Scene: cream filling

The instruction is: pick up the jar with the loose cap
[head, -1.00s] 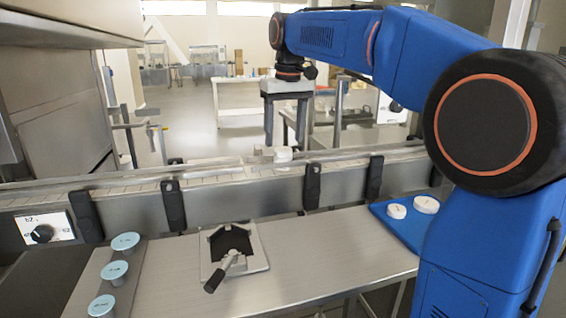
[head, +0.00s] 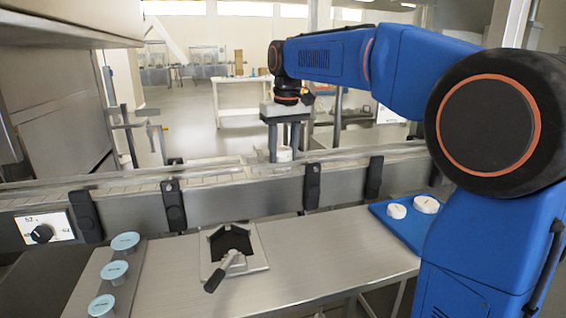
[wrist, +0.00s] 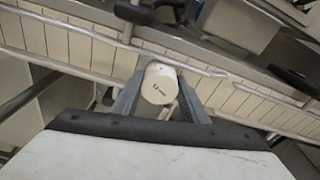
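A white jar (head: 284,155) stands on the conveyor behind the bench, partly hidden by my gripper and the rail. In the wrist view its round white cap (wrist: 160,84) with small dark print faces the camera; how loosely it sits cannot be told. My gripper (head: 284,140) points down over the conveyor, one finger on each side of the jar. In the wrist view the fingers (wrist: 160,98) flank the jar and look apart, with no clear grip on it.
A metal rail (head: 230,166) runs along the conveyor. On the bench are a clamp fixture (head: 262,262) with a lever, pale-blue-lidded jars (head: 125,242) at left and a blue tray (head: 400,226) with two white lids at right.

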